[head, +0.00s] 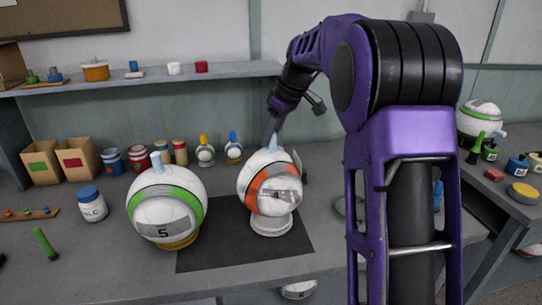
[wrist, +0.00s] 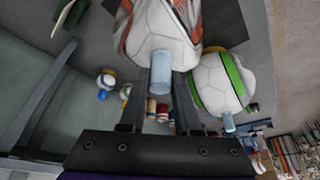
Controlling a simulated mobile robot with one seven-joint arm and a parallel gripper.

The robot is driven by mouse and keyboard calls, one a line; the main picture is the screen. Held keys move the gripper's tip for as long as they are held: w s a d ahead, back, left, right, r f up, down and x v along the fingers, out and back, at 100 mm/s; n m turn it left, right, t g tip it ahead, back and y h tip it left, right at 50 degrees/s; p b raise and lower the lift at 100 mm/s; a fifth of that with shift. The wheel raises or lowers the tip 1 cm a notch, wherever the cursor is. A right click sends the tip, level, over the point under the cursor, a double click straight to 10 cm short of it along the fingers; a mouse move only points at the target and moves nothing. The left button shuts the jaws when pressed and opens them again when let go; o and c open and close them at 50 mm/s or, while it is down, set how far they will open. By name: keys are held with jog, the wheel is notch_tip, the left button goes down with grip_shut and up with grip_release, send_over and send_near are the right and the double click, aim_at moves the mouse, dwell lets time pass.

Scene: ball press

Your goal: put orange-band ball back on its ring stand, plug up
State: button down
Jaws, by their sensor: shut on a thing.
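The orange-band ball (head: 259,203) is white with a wide orange stripe, a grey label and a pale blue plug (head: 273,143) pointing up. It stands over a white ring stand (head: 272,226) on the dark mat, its underside at the stand's top; I cannot tell whether it rests its full weight there. My gripper (head: 275,132) comes down from above and is shut on the plug. In the wrist view the plug (wrist: 160,76) sits between my two fingers, with the ball (wrist: 150,28) beyond it.
A green-band ball (head: 165,219) sits on a yellow ring (head: 180,241) to the left; its plug points up. The dark mat (head: 215,254) has bare room in front. Cans, cartons and two small balls (head: 205,155) line the back. A shelf (head: 150,77) runs above.

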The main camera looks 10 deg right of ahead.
aim_at(271, 146)
jog(key=shift+f, duration=1.75)
jog(key=shift+f+b, duration=0.1)
jog(key=shift+b, duration=0.2)
jog(key=shift+f+b, duration=0.3)
jog(key=shift+f, duration=0.1)
jog(key=c, duration=0.6)
grip_release()
jog(key=shift+r+p, duration=0.45)
jog(key=shift+r, duration=0.1)
jog(key=p+v, duration=0.1)
jog(key=v, duration=1)
jog(key=shift+s+d+r, duration=0.1)
jog(key=shift+s+r, duration=0.1)
jog(key=shift+r, duration=0.15)
